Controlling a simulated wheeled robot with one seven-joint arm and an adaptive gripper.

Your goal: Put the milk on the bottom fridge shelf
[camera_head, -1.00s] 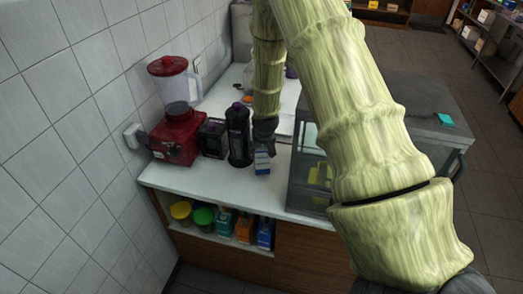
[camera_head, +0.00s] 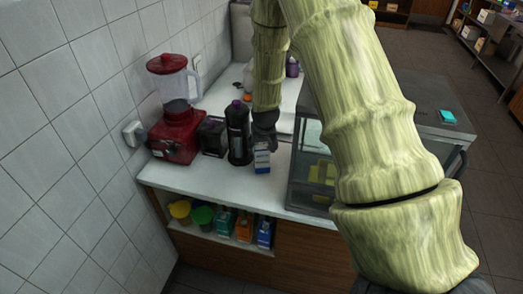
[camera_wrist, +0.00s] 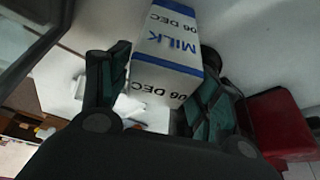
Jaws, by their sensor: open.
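The milk (camera_head: 262,159) is a small white and blue carton standing on the white counter, right of a black bottle. In the wrist view the milk carton (camera_wrist: 168,52), lettered MILK and 06 DEC, lies between the two fingers. My gripper (camera_head: 264,138) is at the carton's upper end. In the wrist view my gripper (camera_wrist: 150,95) is open, with one finger on each side of the carton; a gap shows on the left side, and whether the right finger touches cannot be told. A glass-fronted cabinet (camera_head: 308,165), possibly the fridge, stands to the right; its shelves are mostly hidden by my arm.
A red blender (camera_head: 176,135), a dark box-shaped appliance (camera_head: 213,135) and the black bottle (camera_head: 238,133) stand left of the milk. The counter front (camera_head: 215,185) is clear. Cartons and tubs sit on the shelf below (camera_head: 225,222). A teal item (camera_head: 447,116) lies on the cabinet top.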

